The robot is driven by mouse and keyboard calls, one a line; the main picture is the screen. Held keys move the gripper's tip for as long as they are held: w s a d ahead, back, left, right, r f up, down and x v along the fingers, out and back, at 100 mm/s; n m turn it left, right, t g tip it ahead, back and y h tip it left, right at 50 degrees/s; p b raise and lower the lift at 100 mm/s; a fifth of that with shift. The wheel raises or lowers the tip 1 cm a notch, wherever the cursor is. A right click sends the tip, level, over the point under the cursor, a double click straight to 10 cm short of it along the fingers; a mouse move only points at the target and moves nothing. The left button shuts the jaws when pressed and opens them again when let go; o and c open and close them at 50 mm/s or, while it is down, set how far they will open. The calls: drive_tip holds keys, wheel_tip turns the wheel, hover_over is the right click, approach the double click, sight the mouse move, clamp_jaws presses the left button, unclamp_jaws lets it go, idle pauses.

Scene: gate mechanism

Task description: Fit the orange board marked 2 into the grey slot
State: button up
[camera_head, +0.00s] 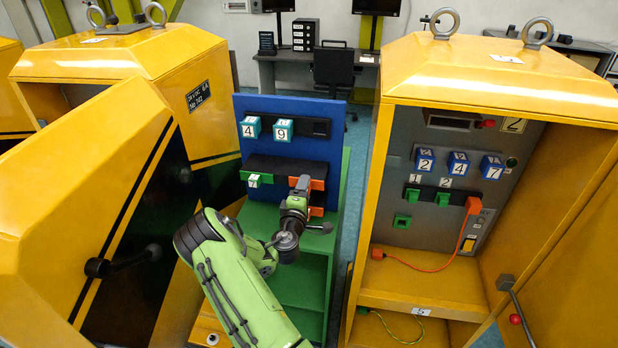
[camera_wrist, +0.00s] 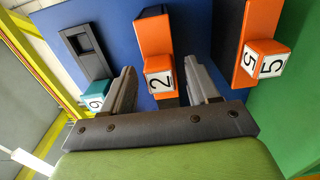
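The orange board marked 2 (camera_wrist: 158,60) stands in the blue panel, its white number tag facing the wrist camera. My gripper (camera_wrist: 165,88) has one finger on each side of this board, with gaps visible between board and fingers. In the head view my gripper (camera_head: 300,186) is at the blue panel and partly covers an orange board (camera_head: 317,184); its number is hidden there. Another orange board marked 5 (camera_wrist: 258,50) is to the right in the wrist view. I cannot tell which opening is the grey slot; a grey panel (camera_head: 399,235) is inside the right yellow cabinet.
The blue panel (camera_head: 279,104) stands on a green cabinet (camera_head: 300,262) and carries teal cubes marked 4 and 9. The right yellow cabinet (camera_head: 372,215) is open, with blue cubes, green boards and an orange plug (camera_head: 473,205) on a cable. A yellow door (camera_head: 75,200) stands at left.

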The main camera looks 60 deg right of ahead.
drive_tip(key=c, duration=1)
drive_tip(key=shift+a, duration=0.15)
drive_tip(key=shift+s+a, duration=0.1)
drive_tip(key=shift+a, duration=0.05)
drive_tip(key=shift+b, duration=0.45)
drive_tip(key=b+v, duration=1.1)
drive_tip(key=v, duration=0.2)
drive_tip(key=shift+b, duration=0.35)
